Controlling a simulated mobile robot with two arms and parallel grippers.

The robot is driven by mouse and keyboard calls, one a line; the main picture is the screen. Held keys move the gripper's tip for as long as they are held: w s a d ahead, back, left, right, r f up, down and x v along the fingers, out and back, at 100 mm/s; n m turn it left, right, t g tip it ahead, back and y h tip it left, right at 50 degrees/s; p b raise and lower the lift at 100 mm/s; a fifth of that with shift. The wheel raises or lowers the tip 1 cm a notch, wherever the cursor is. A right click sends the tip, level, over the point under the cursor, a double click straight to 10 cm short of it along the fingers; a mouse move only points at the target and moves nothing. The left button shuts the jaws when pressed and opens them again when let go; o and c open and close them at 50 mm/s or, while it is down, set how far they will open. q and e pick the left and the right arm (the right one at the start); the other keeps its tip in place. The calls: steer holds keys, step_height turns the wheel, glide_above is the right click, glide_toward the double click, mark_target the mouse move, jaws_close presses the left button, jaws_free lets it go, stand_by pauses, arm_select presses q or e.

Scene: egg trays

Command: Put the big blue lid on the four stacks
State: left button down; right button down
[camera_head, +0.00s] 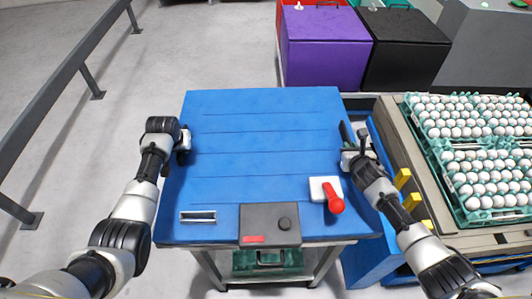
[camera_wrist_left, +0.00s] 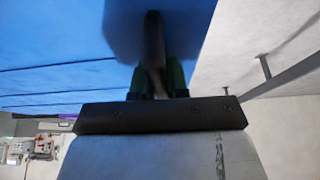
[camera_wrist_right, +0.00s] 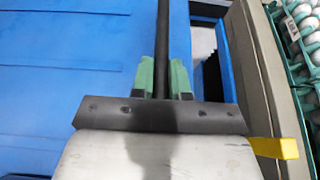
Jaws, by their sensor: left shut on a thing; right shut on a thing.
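The big blue lid (camera_head: 260,135) is a wide blue panel with faint cross lines, in front of me in the head view. My left gripper (camera_head: 184,143) is at its left edge, shut on a dark handle bar, seen between the green fingertips in the left wrist view (camera_wrist_left: 158,72). My right gripper (camera_head: 351,150) is at its right edge, shut on a black handle bar, clear in the right wrist view (camera_wrist_right: 161,72). The four stacks of white eggs in green trays (camera_head: 436,160) stand together at the right, uncovered. I cannot tell where the lid's near edge meets the blue worktop.
A red lever on a white base (camera_head: 325,189) and a dark control box (camera_head: 270,225) sit at the near edge. Purple (camera_head: 325,45) and black boxes (camera_head: 402,45) stand behind. A grey rail (camera_head: 60,85) runs at left.

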stand_by(0.4)
arm_select(q)
steer(key=shift+w+r, duration=0.15)
arm_select(e)
steer(key=shift+w+r, duration=0.15)
steer(key=shift+r, duration=0.05)
